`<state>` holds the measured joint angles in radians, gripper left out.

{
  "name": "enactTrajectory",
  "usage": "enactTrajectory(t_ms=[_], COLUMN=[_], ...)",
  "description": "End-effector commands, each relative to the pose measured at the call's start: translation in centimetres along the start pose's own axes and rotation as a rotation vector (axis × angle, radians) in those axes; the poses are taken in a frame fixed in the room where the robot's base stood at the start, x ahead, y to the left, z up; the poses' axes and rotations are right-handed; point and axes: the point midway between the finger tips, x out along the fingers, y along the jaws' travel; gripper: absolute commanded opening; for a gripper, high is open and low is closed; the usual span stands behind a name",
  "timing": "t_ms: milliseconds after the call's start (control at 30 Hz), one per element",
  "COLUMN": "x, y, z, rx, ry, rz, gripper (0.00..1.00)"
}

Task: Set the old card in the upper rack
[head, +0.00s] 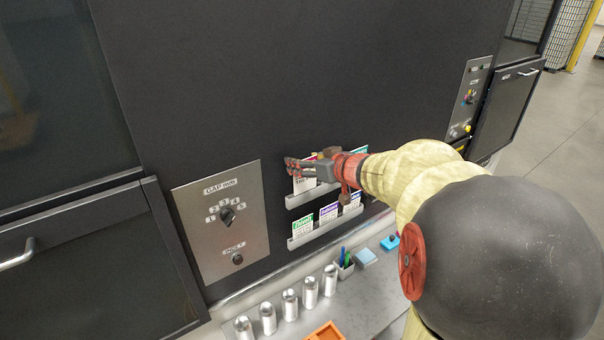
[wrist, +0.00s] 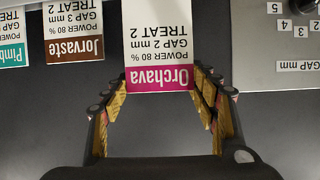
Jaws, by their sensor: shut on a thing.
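My gripper (head: 298,168) is shut on a white card with a magenta band marked Orchava (wrist: 160,55). In the wrist view the card appears upside down between the two fingers. In the head view the card (head: 304,186) is upright at the left end of the upper rack (head: 299,201), in front of the dark panel. I cannot tell whether its lower edge rests in the rack. A brown-banded Jorvaste card (wrist: 73,30) and a teal-banded card (wrist: 12,40) stand beside it in the wrist view. My arm hides part of the upper rack.
The lower rack (head: 300,241) holds green (head: 303,226), purple (head: 328,213) and blue cards. A control plate with a knob (head: 227,215) is to the left. Several cans (head: 290,302), an orange tray (head: 326,333) and a pen cup (head: 345,266) stand on the ledge below.

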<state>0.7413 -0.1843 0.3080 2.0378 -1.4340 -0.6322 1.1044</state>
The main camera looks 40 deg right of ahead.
Motion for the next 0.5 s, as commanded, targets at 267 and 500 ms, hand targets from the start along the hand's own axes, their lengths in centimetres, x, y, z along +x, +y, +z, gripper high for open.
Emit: enactTrajectory(t_ms=[267,500], x=[2.0,2.3], y=[-0.2,-0.1], z=[2.6,3.3], rx=[0.001,-0.002], ry=[-0.001,0.001], rz=[0.001,0.001], gripper=[0.38,0.38])
